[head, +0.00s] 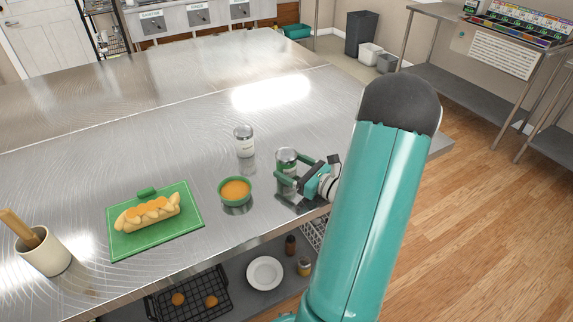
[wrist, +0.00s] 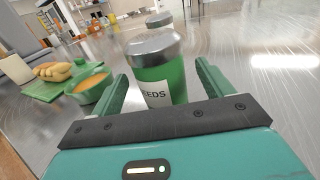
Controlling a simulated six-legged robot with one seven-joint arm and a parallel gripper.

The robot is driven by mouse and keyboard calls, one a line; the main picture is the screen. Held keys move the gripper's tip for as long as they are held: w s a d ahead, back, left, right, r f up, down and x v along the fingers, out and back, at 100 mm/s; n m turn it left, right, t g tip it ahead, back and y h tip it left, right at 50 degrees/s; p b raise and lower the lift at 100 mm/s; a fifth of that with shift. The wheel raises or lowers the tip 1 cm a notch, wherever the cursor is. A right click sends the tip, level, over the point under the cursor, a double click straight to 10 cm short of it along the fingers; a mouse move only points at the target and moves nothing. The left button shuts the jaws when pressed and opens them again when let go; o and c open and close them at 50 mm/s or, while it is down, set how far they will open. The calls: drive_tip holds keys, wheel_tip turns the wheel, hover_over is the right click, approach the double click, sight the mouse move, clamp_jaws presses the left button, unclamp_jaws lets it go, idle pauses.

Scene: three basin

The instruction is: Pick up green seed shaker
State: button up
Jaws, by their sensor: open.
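The green seed shaker (wrist: 160,75) has a silver lid and a white label reading "EEDS". It stands upright on the steel table (head: 120,150). My gripper (wrist: 165,85) is open, with one green finger on each side of the shaker. In the head view the shaker (head: 286,158) stands between the fingers of my gripper (head: 286,168). The wrist view shows a gap beside the right finger; the left finger is close to the shaker, and I cannot tell if it touches. The shaker's base is partly hidden by the gripper body.
A white-labelled shaker (head: 245,142) stands behind, to the left. A green bowl of orange sauce (head: 235,192) is left of my gripper. A green board (head: 190,222) with a filled bun lies further left. A utensil crock (head: 43,255) stands at far left. The table behind is clear.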

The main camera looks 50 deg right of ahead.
drive_tip(key=w, duration=0.4)
drive_tip(key=shift+w+a, duration=0.2)
drive_tip(key=shift+w, duration=0.05)
drive_tip(key=c, duration=1.1)
drive_tip(key=shift+r, duration=0.1)
